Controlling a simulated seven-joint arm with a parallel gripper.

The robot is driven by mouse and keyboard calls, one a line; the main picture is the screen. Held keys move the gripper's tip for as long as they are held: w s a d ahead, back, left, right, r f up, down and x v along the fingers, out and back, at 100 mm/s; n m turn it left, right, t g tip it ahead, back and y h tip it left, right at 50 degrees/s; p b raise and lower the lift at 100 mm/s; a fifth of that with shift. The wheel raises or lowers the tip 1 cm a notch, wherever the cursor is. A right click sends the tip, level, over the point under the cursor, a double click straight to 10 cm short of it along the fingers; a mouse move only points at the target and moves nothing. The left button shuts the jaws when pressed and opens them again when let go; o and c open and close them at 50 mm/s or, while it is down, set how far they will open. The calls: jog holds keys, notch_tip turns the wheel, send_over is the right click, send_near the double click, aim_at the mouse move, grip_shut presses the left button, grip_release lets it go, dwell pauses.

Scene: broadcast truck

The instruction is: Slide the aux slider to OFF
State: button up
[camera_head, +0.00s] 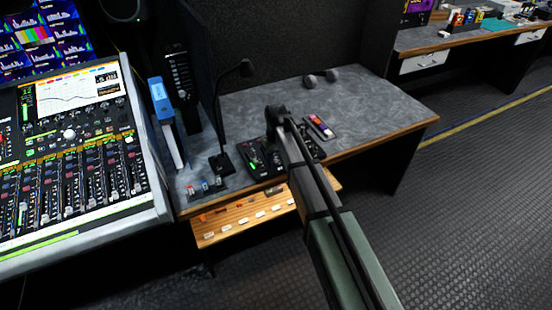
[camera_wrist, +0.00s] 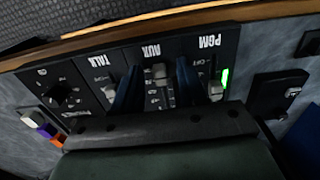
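A black control panel (camera_wrist: 85,72) fills the middle of the wrist view, with its TALK, AUX and PGM labels upside down. The aux slider (camera_wrist: 160,73) has a grey cap near the label end of its slot. My gripper (camera_wrist: 157,68) has its two dark blue fingers apart, one on each side of the aux slider. I cannot tell whether either finger touches the cap. The OFF mark for AUX is not readable. In the head view my arm covers part of the panel (camera_head: 256,160), and the fingertips are hidden.
The PGM slider (camera_wrist: 215,90), beside a lit green bar, and the TALK slider (camera_wrist: 109,92) flank the fingers closely. A round knob (camera_wrist: 60,95) is at the panel's left. A gooseneck microphone (camera_head: 220,110) stands left of my arm. The grey desk (camera_head: 370,105) is clear at right.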

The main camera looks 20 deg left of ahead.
aim_at(277, 163)
notch_tip(277, 163, up, 14)
dwell(0.9)
jog(key=shift+f, duration=0.1)
dwell(0.3)
jog(key=s+d+f+m, duration=0.1)
jog(key=s+d+f, duration=0.5)
jog(key=f, duration=0.4)
jog(key=s+d+f+m, duration=0.2)
jog(key=s+d+f, duration=0.2)
jog(key=d+f, duration=0.5)
jog(key=s+d+f+m, duration=0.1)
jog(key=s+d+f, duration=0.45)
jog(key=f, duration=0.55)
jog(key=s+d+f+m+g, duration=0.1)
jog(key=s+d+f, duration=0.4)
jog(key=s, duration=0.5)
jog(key=s+d+f+m+g, duration=0.2)
jog(key=s+d+f, duration=0.4)
jog(key=s+d, duration=0.3)
jog(key=s+d+f+m+g, duration=0.2)
jog(key=s+d+f, duration=0.4)
jog(key=s, duration=0.4)
jog(key=shift+s+d+f+g, duration=0.15)
jog(key=shift+s+d+g, duration=0.15)
jog(key=shift+d+g, duration=0.6)
